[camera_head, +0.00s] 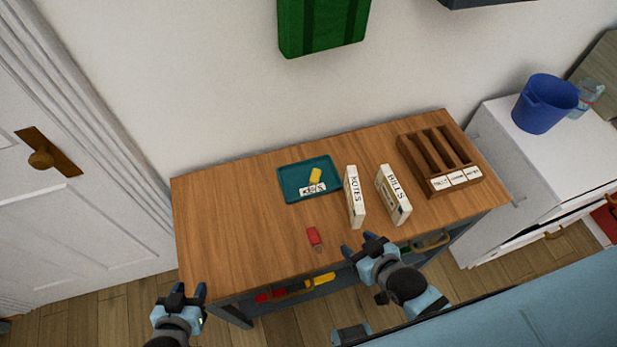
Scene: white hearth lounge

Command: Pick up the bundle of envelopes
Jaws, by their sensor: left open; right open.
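Two white upright bundles stand on the wooden tabletop (240,220). One bundle (355,197) is labelled NOTES and the other bundle (393,195) to its right is labelled BILLS. Which of them is the envelopes is not clear from the picture. My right gripper (363,246) is open and empty over the table's front edge, just nearer than the NOTES bundle and apart from it. My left gripper (188,293) is open and empty, in front of the table's left front corner, far from both bundles.
A brown slotted sorter (412,157) with small labels stands at the right. A teal tray (290,182) holds a yellow item (316,176) and a label. A red object (314,238) lies near the front edge. A blue bucket (545,103) stands on a white cabinet. The table's left side is clear.

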